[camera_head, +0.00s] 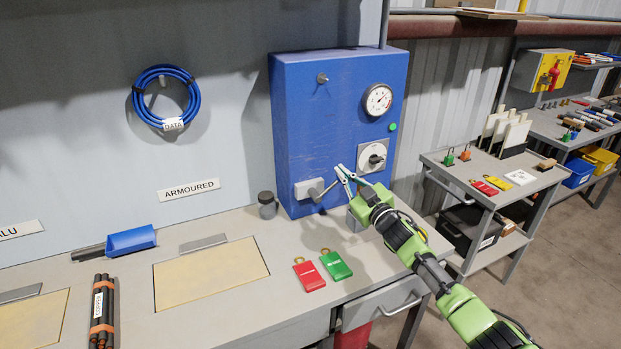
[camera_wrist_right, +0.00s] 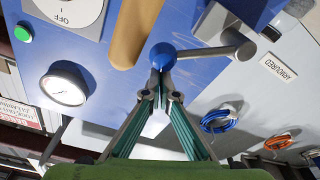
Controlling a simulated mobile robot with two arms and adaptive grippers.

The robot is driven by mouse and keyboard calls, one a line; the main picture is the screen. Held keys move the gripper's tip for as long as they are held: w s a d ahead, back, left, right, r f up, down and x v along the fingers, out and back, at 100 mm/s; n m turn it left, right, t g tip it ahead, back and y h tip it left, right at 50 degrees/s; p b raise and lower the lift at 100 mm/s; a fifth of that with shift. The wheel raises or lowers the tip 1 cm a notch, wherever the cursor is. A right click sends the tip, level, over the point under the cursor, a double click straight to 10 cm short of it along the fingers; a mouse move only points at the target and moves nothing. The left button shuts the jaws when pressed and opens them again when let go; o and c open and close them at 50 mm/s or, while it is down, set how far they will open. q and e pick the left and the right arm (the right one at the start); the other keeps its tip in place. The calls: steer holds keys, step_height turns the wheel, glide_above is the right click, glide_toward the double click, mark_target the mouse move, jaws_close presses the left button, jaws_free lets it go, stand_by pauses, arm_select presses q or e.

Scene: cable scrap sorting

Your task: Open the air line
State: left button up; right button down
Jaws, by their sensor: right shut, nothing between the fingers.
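A blue cabinet (camera_head: 300,100) stands at the back of the bench. Low on its front is a pale valve block (camera_head: 306,188) with a grey lever (camera_head: 322,192) pointing right. In the wrist view the lever (camera_wrist_right: 205,52) is a grey rod ending in a blue ball knob (camera_wrist_right: 163,56). My right gripper (camera_head: 343,174) is shut and empty by the lever's end. In the wrist view the tips of my right gripper (camera_wrist_right: 162,78) meet right at the knob; whether they touch it I cannot tell. My left gripper is not in view.
The cabinet carries a pressure gauge (camera_head: 378,99), a rotary switch (camera_head: 372,157) and a green button (camera_head: 392,127). A tan bar (camera_wrist_right: 135,30) lies close to the fingers in the wrist view. Red (camera_head: 309,275) and green (camera_head: 336,264) tags lie on the bench in front. A dark-lidded jar (camera_head: 267,205) stands left of the valve.

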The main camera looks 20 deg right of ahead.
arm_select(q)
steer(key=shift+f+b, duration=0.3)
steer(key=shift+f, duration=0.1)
arm_select(e)
steer(key=shift+d+f+m+h, duration=0.15)
steer(key=shift+d+f+m, duration=0.3)
steer(key=shift+m, duration=0.35)
steer(key=shift+d+f+m+h, duration=0.15)
steer(key=shift+d+f+m, duration=0.25)
steer(key=shift+m, duration=0.4)
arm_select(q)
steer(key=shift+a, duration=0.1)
arm_select(e)
steer(key=shift+a, duration=0.1)
steer(key=r+p, duration=0.3)
steer(key=shift+w+a+r, duration=0.25)
steer(key=shift+w+r, duration=0.15)
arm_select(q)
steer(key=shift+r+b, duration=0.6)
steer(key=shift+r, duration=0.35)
arm_select(e)
steer(key=s+f, duration=0.1)
steer(key=s, duration=0.9)
steer(key=shift+d+f, duration=0.2)
steer(key=shift+d, duration=0.05)
